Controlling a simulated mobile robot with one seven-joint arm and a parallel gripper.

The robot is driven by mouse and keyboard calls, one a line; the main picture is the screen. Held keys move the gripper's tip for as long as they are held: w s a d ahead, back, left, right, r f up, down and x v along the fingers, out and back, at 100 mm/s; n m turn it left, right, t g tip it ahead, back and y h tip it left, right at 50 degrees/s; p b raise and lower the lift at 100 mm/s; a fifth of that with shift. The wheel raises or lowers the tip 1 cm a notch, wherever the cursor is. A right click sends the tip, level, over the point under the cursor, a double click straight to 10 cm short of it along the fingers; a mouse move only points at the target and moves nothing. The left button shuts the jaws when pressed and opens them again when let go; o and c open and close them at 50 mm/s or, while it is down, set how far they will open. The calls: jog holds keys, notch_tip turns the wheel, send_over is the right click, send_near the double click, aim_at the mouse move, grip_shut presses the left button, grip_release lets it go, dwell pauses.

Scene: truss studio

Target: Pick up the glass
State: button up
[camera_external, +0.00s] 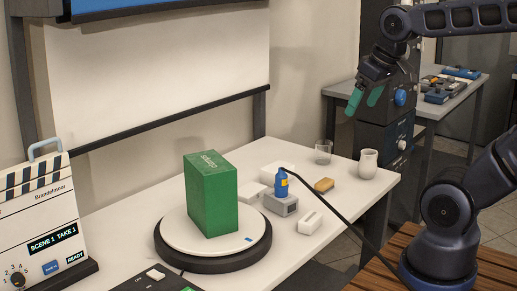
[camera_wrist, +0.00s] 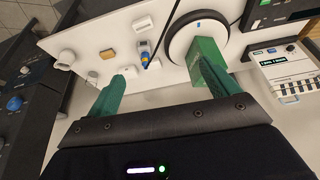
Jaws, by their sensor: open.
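The glass (camera_external: 323,152) is a small clear tumbler standing upright near the back edge of the white table. In the wrist view, a small pale shape that seems to be the glass (camera_wrist: 92,77) lies just left of the left finger; its outline is faint. My gripper (camera_external: 364,99) is open, with green fingers spread and nothing between them. It is above the table's right end, up and right of the glass and apart from it. In the wrist view, my gripper (camera_wrist: 157,62) points toward the table.
A white cup (camera_external: 368,163) stands right of the glass. A green box (camera_external: 211,193) stands on a turntable (camera_external: 170,248). A clapperboard (camera_external: 40,215) is at left.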

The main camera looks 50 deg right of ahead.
jog(key=w+d+m, duration=0.2)
jog(key=w+d, duration=0.2)
jog(key=w, duration=0.4)
jog(key=w+d+m, duration=0.2)
jog(key=w+d, duration=0.2)
jog(key=w, duration=0.4)
jog(key=m+g+h, duration=0.3)
jog(key=m+h, duration=0.1)
jog(key=m, duration=0.5)
send_over(324, 151)
jog(key=f, duration=2.9)
jog(key=shift+w+a+f, duration=0.1)
jog(key=shift+w+f, duration=0.15)
jog(key=x, duration=0.6)
jog(key=shift+x, duration=2.7)
jog(key=shift+a, duration=0.1)
jog(key=c, duration=1.2)
